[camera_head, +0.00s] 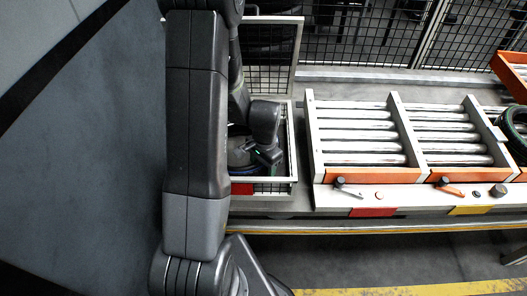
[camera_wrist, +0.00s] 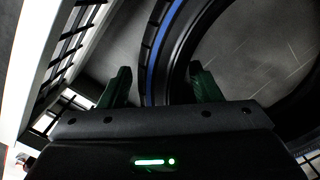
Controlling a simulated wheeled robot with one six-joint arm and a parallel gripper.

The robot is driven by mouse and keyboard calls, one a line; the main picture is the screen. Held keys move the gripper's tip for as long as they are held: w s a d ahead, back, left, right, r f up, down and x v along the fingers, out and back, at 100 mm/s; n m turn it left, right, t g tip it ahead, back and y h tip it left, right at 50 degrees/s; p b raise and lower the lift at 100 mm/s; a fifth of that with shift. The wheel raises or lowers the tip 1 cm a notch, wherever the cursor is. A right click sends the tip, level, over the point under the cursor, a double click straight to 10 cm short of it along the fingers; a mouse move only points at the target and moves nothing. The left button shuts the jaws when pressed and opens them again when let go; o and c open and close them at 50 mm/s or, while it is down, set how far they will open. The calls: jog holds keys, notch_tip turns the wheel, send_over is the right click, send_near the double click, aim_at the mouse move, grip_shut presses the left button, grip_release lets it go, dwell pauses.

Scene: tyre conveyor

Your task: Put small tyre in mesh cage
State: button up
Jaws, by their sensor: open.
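The small tyre, black with a blue stripe, shows large in the wrist view (camera_wrist: 157,45). In the head view a part of it (camera_head: 238,158) shows low inside the mesh cage (camera_head: 293,150), mostly hidden by my arm. The cage has a pale frame and dark mesh; its side also shows at the left of the wrist view (camera_wrist: 48,70). My gripper (camera_wrist: 160,85) is open, with one finger on each side of the tyre's wall. In the head view my gripper (camera_head: 268,157) is within the cage's outline. I cannot tell whether the fingers touch the tyre.
Roller conveyor lanes (camera_head: 360,135) with orange front edges lie right of the cage. Another tyre with a green stripe (camera_head: 515,125) is at the far right. A dark mesh fence (camera_head: 385,35) stands behind. Open floor (camera_head: 90,170) lies to the left.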

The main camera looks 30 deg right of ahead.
jog(key=r, duration=1)
jog(key=shift+d+r+b, duration=0.35)
jog(key=shift+b, duration=0.05)
dwell(0.5)
